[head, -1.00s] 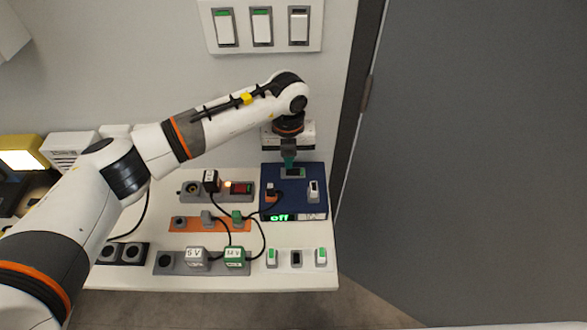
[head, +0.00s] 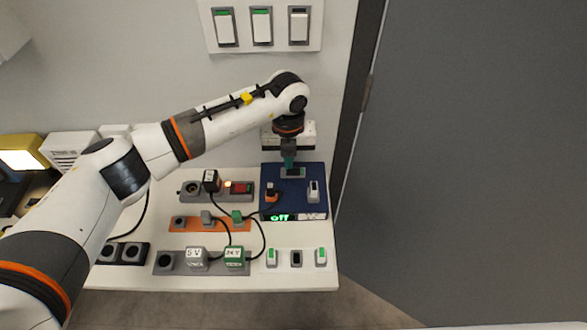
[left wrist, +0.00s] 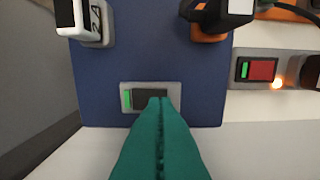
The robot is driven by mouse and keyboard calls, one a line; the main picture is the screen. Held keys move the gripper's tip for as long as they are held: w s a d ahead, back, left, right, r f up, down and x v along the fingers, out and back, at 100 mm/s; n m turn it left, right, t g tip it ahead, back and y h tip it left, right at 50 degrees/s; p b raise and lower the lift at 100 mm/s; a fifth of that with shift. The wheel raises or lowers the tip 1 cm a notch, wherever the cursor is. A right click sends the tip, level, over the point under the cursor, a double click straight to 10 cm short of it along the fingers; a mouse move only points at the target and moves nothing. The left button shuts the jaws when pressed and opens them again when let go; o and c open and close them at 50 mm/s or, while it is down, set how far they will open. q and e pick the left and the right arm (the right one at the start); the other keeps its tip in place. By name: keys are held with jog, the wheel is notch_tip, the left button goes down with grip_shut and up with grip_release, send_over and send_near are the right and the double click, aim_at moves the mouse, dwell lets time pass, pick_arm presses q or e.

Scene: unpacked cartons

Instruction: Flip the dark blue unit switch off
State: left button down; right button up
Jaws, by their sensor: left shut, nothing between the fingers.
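The dark blue unit (head: 266,172) stands at the back right of the white table, and its front display (head: 279,217) reads "off" in green. Its switch (head: 292,173) is a dark rocker in a grey frame near the unit's back edge. In the left wrist view the switch (left wrist: 130,97) shows a green strip at its left end. My left gripper (head: 288,166) is shut and empty, with its green fingertips right at the switch, covering part of it; contact is hard to tell. In the left wrist view the fingers (left wrist: 160,105) overlap the switch's lower edge. My right gripper is not in view.
A black plug (head: 270,190) and a white plug (head: 314,190) sit on the unit. Left of it are a grey strip with a red switch (head: 240,188), an orange strip (head: 183,226) and a lower grey strip (head: 208,268). Small switches (head: 296,258) lie in front. Wall switches (head: 262,26) hang above.

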pick_arm(q)
jog(key=shift+f+b, duration=0.65)
jog(key=shift+f, duration=0.2)
jog(key=shift+r, duration=0.1)
jog(key=shift+r+p, duration=2)
jog(key=shift+r, duration=1.5)
jog(key=shift+f, duration=0.1)
